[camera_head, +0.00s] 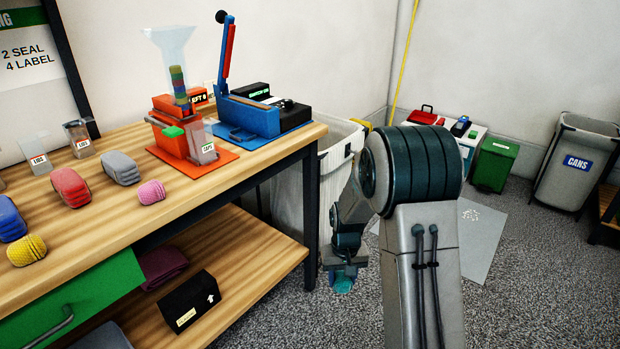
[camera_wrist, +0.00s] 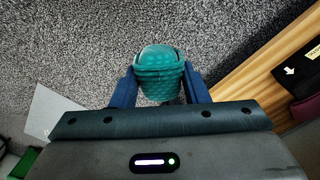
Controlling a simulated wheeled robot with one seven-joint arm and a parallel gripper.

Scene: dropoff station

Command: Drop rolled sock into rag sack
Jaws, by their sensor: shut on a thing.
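The rolled sock (camera_wrist: 160,75) is teal with a ribbed, knobbly surface. It sits between the two blue fingers of my gripper (camera_wrist: 160,92) in the wrist view, over grey carpet. In the head view my gripper (camera_head: 343,268) points down beside the workbench's right end, and a little of the teal sock (camera_head: 343,285) shows below it. A tall pale open-topped sack (camera_head: 298,195) stands behind the bench's right end, behind my gripper and arm. It may be the rag sack; I see no label. My arm and the bench hide part of it.
The wooden workbench (camera_head: 120,225) holds several rolled bundles, including a pink one (camera_head: 151,192), and an orange dispenser (camera_head: 180,135). Its lower shelf (camera_head: 262,262) carries a black box (camera_head: 189,302). A CANS bin (camera_head: 578,165) stands at the right. Carpet is open in front.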

